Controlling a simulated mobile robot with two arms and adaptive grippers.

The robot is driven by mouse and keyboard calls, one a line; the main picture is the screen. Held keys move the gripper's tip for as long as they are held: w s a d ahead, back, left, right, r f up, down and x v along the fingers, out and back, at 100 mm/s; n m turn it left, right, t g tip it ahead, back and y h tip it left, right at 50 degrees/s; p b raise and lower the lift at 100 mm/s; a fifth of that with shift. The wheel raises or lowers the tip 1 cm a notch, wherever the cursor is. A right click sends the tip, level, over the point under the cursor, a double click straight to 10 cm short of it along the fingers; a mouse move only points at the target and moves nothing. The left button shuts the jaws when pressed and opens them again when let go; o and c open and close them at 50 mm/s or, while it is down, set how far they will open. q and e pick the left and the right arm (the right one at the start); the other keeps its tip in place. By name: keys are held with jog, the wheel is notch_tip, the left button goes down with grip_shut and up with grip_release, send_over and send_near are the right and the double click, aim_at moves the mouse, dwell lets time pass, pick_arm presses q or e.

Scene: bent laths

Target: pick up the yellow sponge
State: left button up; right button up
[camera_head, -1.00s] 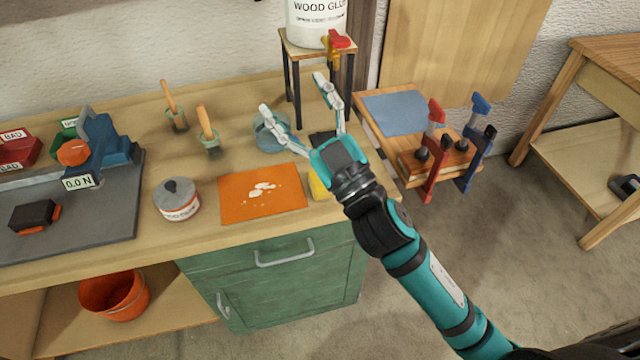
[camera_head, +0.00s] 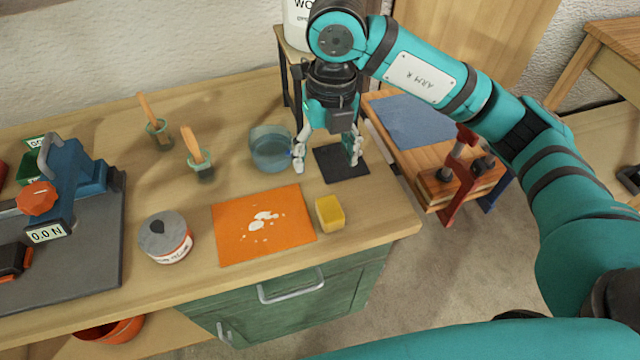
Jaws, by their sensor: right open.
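The yellow sponge (camera_head: 330,213) is a small block lying on the workbench (camera_head: 375,222), just right of the orange mat (camera_head: 235,232) and near the bench's front edge. It is in full view. My right gripper (camera_head: 327,163) points down behind the sponge, over the dark square pad (camera_head: 345,172). Its fingers are spread wide with nothing between them, and it is apart from the sponge. My left gripper is not in view.
A blue-tinted glass bowl (camera_head: 270,149) stands close to the right gripper's left finger. A grey-lidded tin (camera_head: 165,237) is left of the mat. Brushes in jars (camera_head: 201,167) stand farther back. The small stand (camera_head: 283,75) is behind the gripper.

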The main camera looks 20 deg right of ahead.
jog(key=w+d, duration=0.1)
jog(key=p, duration=0.2)
send_over(328, 203)
jog(key=shift+h, duration=0.4)
jog(key=f, duration=0.7)
jog(key=shift+s+d, duration=0.2)
jog(key=shift+d, duration=0.05)
jog(key=f, duration=0.3)
jog(key=shift+w, duration=0.2)
jog(key=shift+f, duration=0.6)
jog(key=shift+s+f+p, duration=0.1)
jog(key=shift+f+p, duration=0.1)
jog(key=shift+p, duration=0.1)
jog(key=f+p, duration=0.1)
jog(key=f, duration=0.3)
jog(key=shift+a+f+p, duration=0.2)
jog(key=shift+f+p, duration=0.05)
jog(key=shift+p, duration=0.15)
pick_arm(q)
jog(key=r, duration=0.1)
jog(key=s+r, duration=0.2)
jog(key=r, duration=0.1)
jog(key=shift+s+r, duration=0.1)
pick_arm(e)
jog(key=shift+f, duration=0.2)
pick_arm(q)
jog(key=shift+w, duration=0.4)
pick_arm(e)
jog(key=c, duration=1)
